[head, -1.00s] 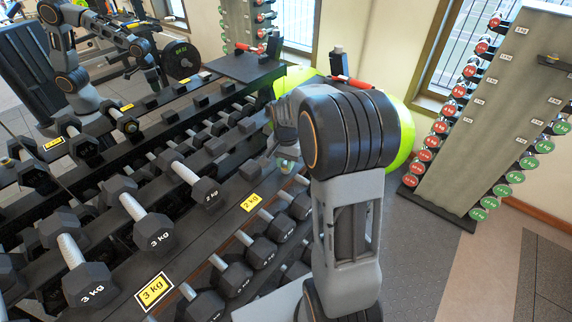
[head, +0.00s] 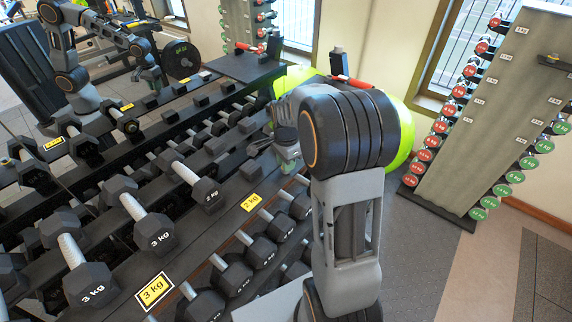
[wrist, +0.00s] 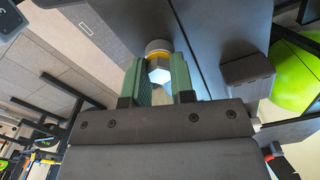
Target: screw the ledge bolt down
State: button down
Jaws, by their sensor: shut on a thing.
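The ledge bolt (wrist: 159,70) shows in the wrist view as a silver hex head with a yellow band and a pale round collar beyond it. My gripper (wrist: 158,78) has its two green fingers on either side of the hex head and is shut on it. In the head view my gripper (head: 287,152) is at the dark rack ledge, beyond my arm's large joint. The bolt cannot be made out in the head view, and its shank is hidden in the wrist view.
Dumbbells (head: 153,228) lie along the rack's tiers to the left. A dark block (wrist: 246,72) sits on the ledge beside the right finger. A lime green ball (head: 296,78) is behind the rack. A dumbbell stand (head: 480,110) stands at right, with open floor before it.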

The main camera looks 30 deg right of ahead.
jog(key=shift+f, duration=0.15)
jog(key=m, duration=0.3)
jog(key=shift+s, duration=0.1)
jog(key=c, duration=1)
grip_release()
jog(key=shift+o, duration=0.6)
notch_tip(320, 180, up, 5)
jog(key=p, duration=0.4)
jog(key=shift+r, duration=0.2)
